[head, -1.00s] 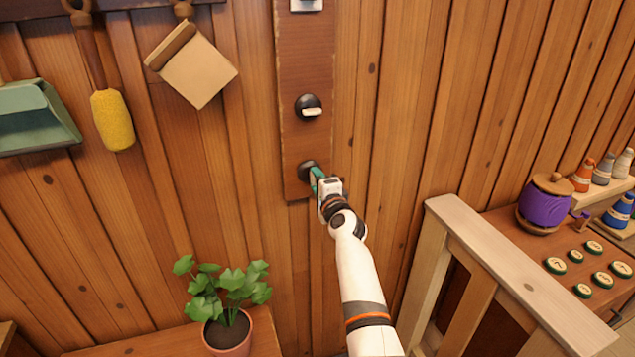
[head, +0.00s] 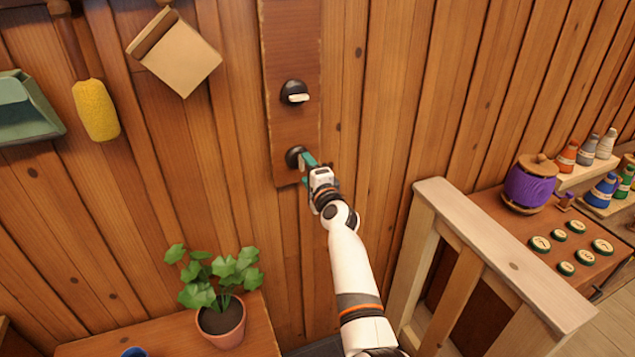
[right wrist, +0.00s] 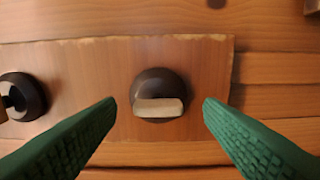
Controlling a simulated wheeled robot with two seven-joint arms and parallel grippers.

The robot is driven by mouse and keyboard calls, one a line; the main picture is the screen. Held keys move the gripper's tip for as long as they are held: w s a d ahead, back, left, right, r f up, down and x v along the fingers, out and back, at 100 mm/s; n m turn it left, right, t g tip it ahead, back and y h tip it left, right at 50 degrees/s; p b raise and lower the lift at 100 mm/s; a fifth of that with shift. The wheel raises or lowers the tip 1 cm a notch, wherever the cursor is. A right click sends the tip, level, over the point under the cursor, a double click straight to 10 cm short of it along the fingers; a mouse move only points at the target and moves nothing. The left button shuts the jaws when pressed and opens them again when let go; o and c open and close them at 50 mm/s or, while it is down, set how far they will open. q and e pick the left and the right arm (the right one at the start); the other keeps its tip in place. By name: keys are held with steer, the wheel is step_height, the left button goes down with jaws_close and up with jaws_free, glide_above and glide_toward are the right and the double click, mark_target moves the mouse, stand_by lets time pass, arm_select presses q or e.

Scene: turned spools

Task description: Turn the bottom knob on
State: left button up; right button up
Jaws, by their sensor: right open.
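The bottom knob (head: 294,157) is a dark round knob with a pale lever, low on a reddish-brown wall board (head: 290,125). In the head view its lever points down the board. In the right wrist view the knob (right wrist: 158,82) is centred, its lever lying crosswise. My right gripper (head: 307,171) is open just in front of it, slightly right and below in the head view. Its green fingers stand on either side of the knob in the wrist view, apart from the lever. My left gripper is out of view.
Another dark knob (head: 293,92), its lever sideways, sits higher on the board. A potted plant (head: 222,318) stands lower left. A pale wooden rail (head: 500,255) and a counter with a purple pot (head: 530,183) are at right. A dustpan (head: 25,108) hangs at left.

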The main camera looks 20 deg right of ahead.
arm_select(q)
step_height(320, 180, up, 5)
steer(key=p, duration=0.4)
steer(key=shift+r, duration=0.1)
arm_select(e)
steer(key=s, duration=1)
steer(key=shift+s+d, duration=0.15)
steer(key=shift+s, duration=0.05)
steer(key=shift+f, duration=0.1)
